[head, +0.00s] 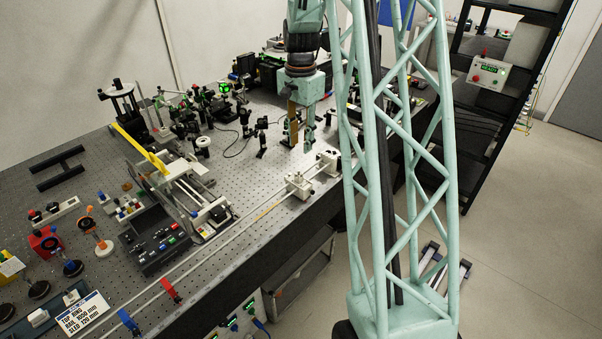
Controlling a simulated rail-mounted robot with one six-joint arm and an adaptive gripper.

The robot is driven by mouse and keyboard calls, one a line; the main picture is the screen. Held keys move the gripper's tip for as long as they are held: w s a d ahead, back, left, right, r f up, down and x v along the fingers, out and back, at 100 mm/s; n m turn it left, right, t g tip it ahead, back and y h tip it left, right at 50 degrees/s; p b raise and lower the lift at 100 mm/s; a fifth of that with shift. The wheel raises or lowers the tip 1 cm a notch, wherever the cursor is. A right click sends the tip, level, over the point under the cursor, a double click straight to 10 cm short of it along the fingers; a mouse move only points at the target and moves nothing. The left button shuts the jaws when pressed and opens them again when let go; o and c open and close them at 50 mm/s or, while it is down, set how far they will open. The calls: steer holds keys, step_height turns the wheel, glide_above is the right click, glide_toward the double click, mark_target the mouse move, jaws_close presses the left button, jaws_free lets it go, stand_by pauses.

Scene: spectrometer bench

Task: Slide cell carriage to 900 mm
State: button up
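A long pale rail (232,232) runs along the bench's front edge. A white block-like carriage (298,186) sits on it, with a second white block (328,161) farther along toward the far end. I cannot tell from labels which one is the cell carriage. My gripper (301,143) points down above the bench, behind and above these blocks in the picture. Its two fingers look apart, with nothing visible between them. It appears clear of both blocks. Scale marks on the rail are too small to read.
A red tab (170,290) and a blue tab (128,321) stand along the rail's near end. A printed card (86,315) lies at lower left. Optics and a dark control box (154,241) crowd the bench. Bare perforated bench (252,178) lies left of the carriage.

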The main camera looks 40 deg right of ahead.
mark_target(299, 182)
steer(key=shift+f, duration=0.2)
steer(key=shift+f, duration=6.7)
steer(key=shift+c, duration=0.5)
jaws_close()
